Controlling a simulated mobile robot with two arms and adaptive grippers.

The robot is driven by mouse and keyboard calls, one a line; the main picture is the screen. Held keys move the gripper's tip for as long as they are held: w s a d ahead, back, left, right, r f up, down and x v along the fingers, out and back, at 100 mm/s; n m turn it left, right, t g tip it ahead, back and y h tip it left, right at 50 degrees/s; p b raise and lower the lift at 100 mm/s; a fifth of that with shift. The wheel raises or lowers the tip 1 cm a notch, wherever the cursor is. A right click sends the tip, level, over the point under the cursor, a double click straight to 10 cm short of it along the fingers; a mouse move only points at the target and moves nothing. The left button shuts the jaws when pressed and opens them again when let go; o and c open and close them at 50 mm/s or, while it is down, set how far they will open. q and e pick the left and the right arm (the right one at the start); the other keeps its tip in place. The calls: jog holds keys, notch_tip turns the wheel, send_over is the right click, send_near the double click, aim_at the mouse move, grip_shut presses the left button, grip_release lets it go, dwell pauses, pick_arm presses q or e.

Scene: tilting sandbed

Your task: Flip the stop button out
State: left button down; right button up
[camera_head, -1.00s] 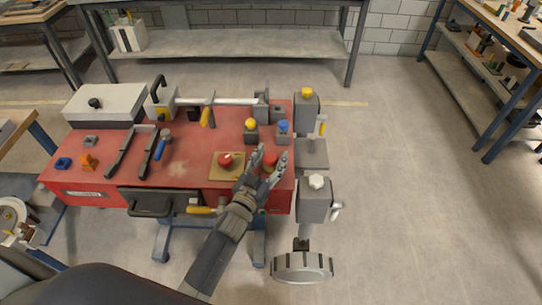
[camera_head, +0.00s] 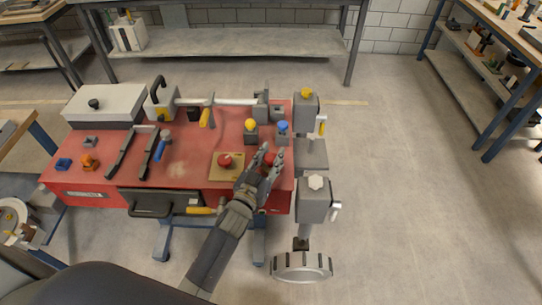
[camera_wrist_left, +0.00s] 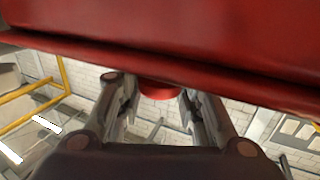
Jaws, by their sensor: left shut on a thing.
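A red round stop button (camera_head: 270,159) sits near the right front corner of the red machine bed (camera_head: 190,150). My left gripper (camera_head: 271,154) reaches over the bed's front edge with its fingers on either side of this button. In the left wrist view, the red button (camera_wrist_left: 157,91) shows between the two fingers (camera_wrist_left: 157,108), below a large red surface. The gripper is shut on the button, though the exact contact is partly hidden. A second red button (camera_head: 224,160) stands on a tan plate (camera_head: 230,175) left of the gripper. My right gripper is not in view.
A yellow knob (camera_head: 250,125) and a blue knob (camera_head: 283,127) stand behind the gripper. A grey column with a white knob (camera_head: 316,182) and a handwheel (camera_head: 301,267) are close on the right. A yellow-handled lever (camera_head: 200,210) is at the front. The floor further right is clear.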

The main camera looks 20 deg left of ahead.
pick_arm(q)
jog(key=shift+r, duration=0.6)
jog(key=shift+f, duration=0.1)
jog(key=c, duration=1.4)
grip_release()
jog(key=shift+o, duration=1.1)
jog(key=shift+s, duration=0.25)
jog(key=shift+s+a, duration=0.1)
jog(key=shift+s, duration=0.15)
jog(key=s+a, duration=0.1)
jog(key=s, duration=1)
jog(key=shift+s+a, duration=0.15)
jog(key=shift+s, duration=0.05)
